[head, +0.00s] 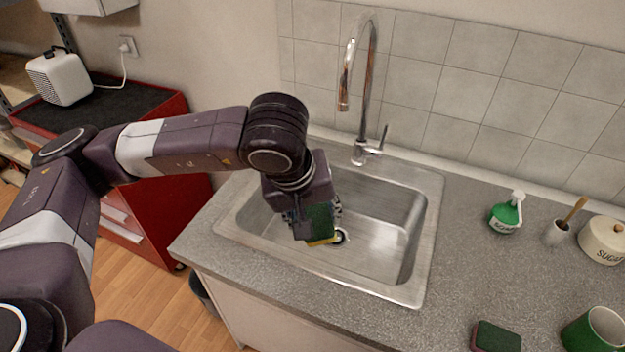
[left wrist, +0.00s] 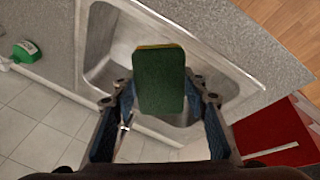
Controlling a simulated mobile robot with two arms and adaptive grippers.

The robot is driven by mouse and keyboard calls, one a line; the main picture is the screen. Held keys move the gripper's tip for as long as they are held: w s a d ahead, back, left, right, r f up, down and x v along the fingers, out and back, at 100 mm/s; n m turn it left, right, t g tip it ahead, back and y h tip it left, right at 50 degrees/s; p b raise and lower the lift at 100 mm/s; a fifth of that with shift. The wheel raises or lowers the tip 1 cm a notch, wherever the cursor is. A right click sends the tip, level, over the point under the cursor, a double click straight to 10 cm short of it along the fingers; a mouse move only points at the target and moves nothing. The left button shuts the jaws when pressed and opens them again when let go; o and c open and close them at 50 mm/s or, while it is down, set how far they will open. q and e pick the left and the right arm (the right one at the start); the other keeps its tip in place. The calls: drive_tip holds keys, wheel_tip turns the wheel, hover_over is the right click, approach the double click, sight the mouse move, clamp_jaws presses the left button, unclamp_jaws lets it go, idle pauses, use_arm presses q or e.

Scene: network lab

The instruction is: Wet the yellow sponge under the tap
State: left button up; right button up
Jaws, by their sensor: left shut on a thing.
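My left gripper (head: 316,222) is shut on the yellow sponge (head: 321,238), holding it over the sink (head: 385,240), toward the basin's left side. In the left wrist view the sponge (left wrist: 158,80) sits between the two fingers, its green scouring face toward the camera and a yellow strip at its top edge. The chrome tap (head: 368,85) stands behind the basin, with its spout end up and to the right of the gripper. The sponge is apart from the spout. I see no water stream. My right gripper is not in view.
A second green-topped sponge (head: 497,337) and a green mug (head: 597,330) are at the front right. A green soap bottle (head: 506,213), brush holder (head: 556,232) and sugar pot (head: 602,241) stand right of the sink. The tap's lever (head: 381,138) is on its right. The worktop between is clear.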

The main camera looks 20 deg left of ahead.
sight(327, 205)
use_arm(q)
drive_tip(key=w+r+n, duration=0.1)
drive_tip(key=w+d+r+n+t, duration=0.1)
drive_tip(key=r, duration=0.1)
drive_tip(key=shift+w+d+n+t+y+p, duration=0.15)
drive_tip(key=shift+w+n+t+y+p, duration=0.15)
drive_tip(key=shift+y+p, duration=0.1)
drive_tip(key=shift+w, duration=0.45)
drive_tip(key=shift+w+a+f, duration=0.15)
drive_tip(key=shift+w+a, duration=0.05)
drive_tip(key=shift+w, duration=0.45)
drive_tip(key=w+f, duration=0.2)
drive_tip(key=w, duration=1)
drive_tip(key=shift+a+f+b, duration=0.25)
drive_tip(key=shift+a+b, duration=0.1)
drive_tip(key=shift+b, duration=0.05)
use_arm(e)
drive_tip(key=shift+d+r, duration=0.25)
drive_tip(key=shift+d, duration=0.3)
use_arm(q)
drive_tip(key=shift+s, duration=0.1)
